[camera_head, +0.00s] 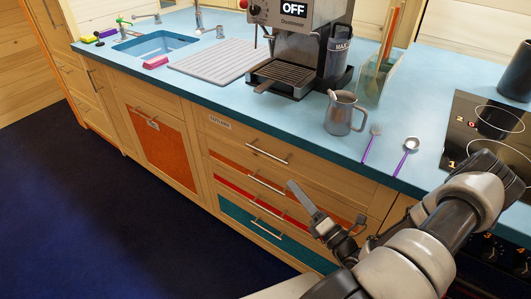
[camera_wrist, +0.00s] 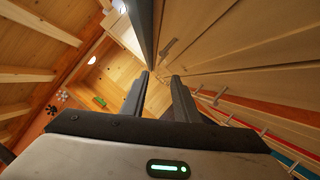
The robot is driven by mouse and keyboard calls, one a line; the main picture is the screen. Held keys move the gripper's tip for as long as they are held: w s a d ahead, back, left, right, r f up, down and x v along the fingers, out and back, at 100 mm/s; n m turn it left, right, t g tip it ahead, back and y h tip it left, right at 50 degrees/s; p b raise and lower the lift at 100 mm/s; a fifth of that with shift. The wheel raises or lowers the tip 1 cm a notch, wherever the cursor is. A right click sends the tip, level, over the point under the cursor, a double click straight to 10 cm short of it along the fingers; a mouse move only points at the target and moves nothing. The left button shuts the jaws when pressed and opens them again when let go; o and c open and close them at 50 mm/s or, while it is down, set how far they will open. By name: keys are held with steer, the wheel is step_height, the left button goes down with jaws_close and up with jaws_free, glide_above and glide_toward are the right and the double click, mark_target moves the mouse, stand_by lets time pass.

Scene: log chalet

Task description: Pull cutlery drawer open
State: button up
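The drawer with a small label reading like "CUTLERY" is the top wooden drawer (camera_head: 240,138) of the stack under the blue counter. Its front looks flush, so it appears shut. Its metal bar handle (camera_head: 267,151) is in plain view. A bar handle, probably this one (camera_wrist: 168,47), shows beyond my fingertips in the wrist view. My gripper (camera_head: 324,204) is in front of the drawer stack, below and to the right of that handle, and apart from it. In the wrist view my gripper (camera_wrist: 160,85) has its fingers spread with nothing between them.
Below are drawers with orange, red and teal (camera_head: 262,232) fronts and bar handles. A hob (camera_head: 485,125) is at right. The dark floor (camera_head: 90,215) at left is clear.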

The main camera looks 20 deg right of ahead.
mark_target(266, 153)
steer(key=b+x, duration=0.2)
steer(key=x, duration=1.4)
steer(key=shift+a, duration=0.1)
steer(key=shift+s, duration=0.1)
jaws_close()
